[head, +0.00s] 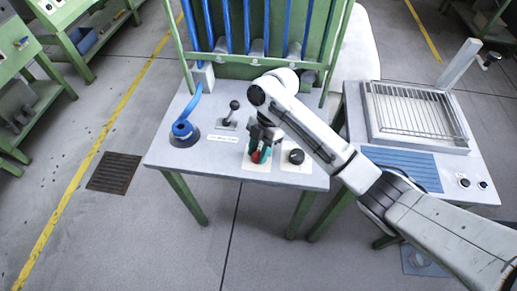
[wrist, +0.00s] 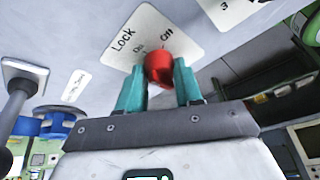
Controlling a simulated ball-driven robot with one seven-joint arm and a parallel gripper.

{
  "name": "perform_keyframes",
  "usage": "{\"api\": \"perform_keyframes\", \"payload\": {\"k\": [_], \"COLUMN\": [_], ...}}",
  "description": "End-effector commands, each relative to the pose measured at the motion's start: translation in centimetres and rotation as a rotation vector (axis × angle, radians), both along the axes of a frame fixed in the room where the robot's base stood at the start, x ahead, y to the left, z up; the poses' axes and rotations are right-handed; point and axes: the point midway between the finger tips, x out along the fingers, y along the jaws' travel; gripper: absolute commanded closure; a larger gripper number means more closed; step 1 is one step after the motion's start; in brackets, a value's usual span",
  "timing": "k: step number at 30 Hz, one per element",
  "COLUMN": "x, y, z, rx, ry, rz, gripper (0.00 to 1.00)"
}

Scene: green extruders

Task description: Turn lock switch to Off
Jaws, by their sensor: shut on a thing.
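The lock switch is a red knob (wrist: 158,69) on a white plate (wrist: 152,38) marked "Lock", with two position labels that look like "On" and "Off". In the head view the red knob (head: 256,156) shows at the front of the grey table top, partly hidden by my gripper. My gripper (wrist: 160,80) has teal fingers, one on each side of the red knob, and is shut on it. In the head view my gripper (head: 257,150) reaches down to the table top from the right. The knob's exact setting cannot be told.
A black knob (head: 296,156) on a white plate is just right of my gripper. A black lever (head: 231,113) and a blue round device (head: 184,131) stand to the left. A sink-like tray with a wire grid (head: 418,112) is on the right table.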

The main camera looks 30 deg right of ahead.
Motion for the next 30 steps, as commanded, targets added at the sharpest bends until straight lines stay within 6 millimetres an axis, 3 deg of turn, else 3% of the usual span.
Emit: {"api": "perform_keyframes", "payload": {"k": [30], "x": [-0.75], "y": [0.08], "z": [0.26], "rx": [-0.001], "ry": [0.006], "rz": [-0.83], "gripper": [0.95]}}
